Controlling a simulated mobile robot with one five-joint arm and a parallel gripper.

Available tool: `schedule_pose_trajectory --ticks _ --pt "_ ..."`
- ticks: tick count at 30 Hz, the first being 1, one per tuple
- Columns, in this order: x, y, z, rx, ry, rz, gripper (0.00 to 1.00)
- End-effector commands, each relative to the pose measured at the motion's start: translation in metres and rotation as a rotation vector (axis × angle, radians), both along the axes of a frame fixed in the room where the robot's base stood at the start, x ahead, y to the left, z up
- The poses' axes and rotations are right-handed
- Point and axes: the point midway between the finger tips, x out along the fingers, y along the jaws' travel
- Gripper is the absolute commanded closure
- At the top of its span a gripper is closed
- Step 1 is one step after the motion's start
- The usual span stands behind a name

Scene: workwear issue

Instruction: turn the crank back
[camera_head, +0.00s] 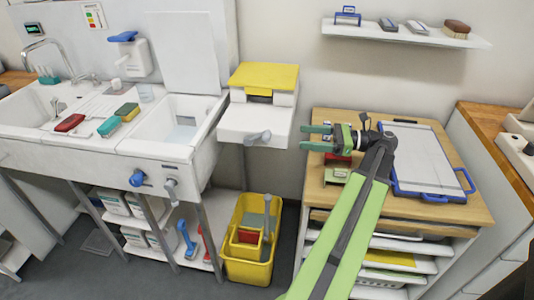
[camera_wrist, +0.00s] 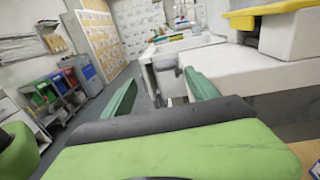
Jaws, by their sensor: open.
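A grey crank-like handle (camera_head: 257,138) sticks out from the front of the white unit (camera_head: 237,122) under the yellow-lidded box. A similar grey handle (camera_head: 170,190) hangs on the front of the sink, beside a blue knob (camera_head: 137,178). I cannot tell from its look alone which one is the crank. My gripper (camera_head: 303,138) is open and empty, to the right of the white unit and apart from its handle. In the wrist view its green fingers (camera_wrist: 160,78) are spread, and a grey part (camera_wrist: 168,80) shows between them farther off.
A wooden-topped cabinet (camera_head: 465,211) with a blue-cornered board (camera_head: 425,160) stands under and right of my gripper. A yellow bucket (camera_head: 245,262) stands below the white unit. A wall shelf (camera_head: 400,35) is above. Sponges (camera_head: 127,111) lie by the sink.

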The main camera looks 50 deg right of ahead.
Motion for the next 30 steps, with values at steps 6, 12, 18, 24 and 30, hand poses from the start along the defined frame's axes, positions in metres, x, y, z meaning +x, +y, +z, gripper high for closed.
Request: schedule_pose_trajectory --ticks 6,12,18,24,30 --pt "-0.034 -0.020 -0.012 -0.002 -0.001 -0.071 0.31" --pt "-0.020 -0.011 -0.011 -0.002 0.000 -0.066 0.31" --pt "0.019 0.016 -0.011 -0.002 0.000 -0.061 0.31" --pt "0.063 0.042 -0.011 -0.002 0.000 -0.062 0.31" --pt "0.099 0.063 -0.011 -0.002 0.000 -0.062 0.31"
